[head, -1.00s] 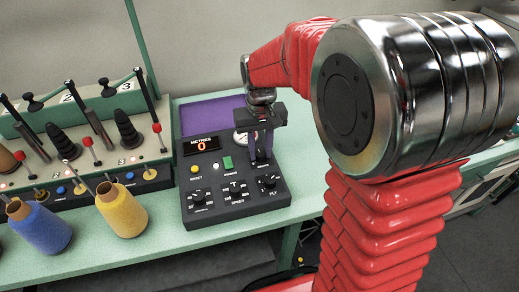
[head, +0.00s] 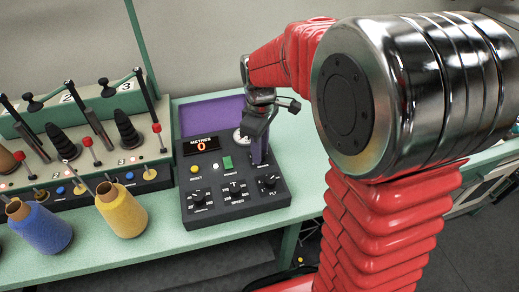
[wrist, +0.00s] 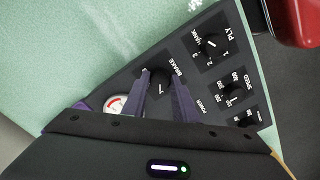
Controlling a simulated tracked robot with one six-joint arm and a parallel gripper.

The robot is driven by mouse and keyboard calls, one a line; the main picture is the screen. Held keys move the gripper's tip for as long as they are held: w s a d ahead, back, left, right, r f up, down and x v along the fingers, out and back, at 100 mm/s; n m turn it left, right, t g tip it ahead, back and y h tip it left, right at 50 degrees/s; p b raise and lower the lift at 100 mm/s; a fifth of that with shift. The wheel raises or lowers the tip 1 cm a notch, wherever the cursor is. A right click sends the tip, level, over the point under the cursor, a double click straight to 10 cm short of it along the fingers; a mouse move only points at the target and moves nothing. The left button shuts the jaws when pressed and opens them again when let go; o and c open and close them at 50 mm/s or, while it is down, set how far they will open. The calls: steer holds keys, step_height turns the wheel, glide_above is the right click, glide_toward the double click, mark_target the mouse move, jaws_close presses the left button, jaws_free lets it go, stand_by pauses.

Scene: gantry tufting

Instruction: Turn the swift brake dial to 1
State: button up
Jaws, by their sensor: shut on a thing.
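The brake dial (wrist: 160,78) is a small black knob on the dark control panel (head: 218,213), beside the word BRAKE in the wrist view. My gripper (wrist: 161,82) is shut on it, with one purple finger on each side of the knob. A light mark shows on the knob, pointing towards my gripper's body; I cannot read which number it meets, as the fingers cover part of the scale. In the head view my gripper (head: 259,161) reaches down to the panel's right back part, and the dial is hidden behind its fingers.
The ply dial (wrist: 212,44), the speed dial (head: 235,190) and a green power switch (head: 228,163) are close by. A red METRES display (head: 201,146) reads 0. Blue (head: 43,230) and yellow (head: 123,212) yarn cones stand to the left.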

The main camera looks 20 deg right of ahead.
steer(key=shift+w+n, duration=0.1)
steer(key=shift+n, duration=0.4)
steer(key=o, duration=1)
steer(key=shift+o, duration=0.2)
steer(key=shift+r, duration=0.1)
step_height(320, 180, up, 14)
steer(key=shift+f, duration=0.2)
stand_by(0.3)
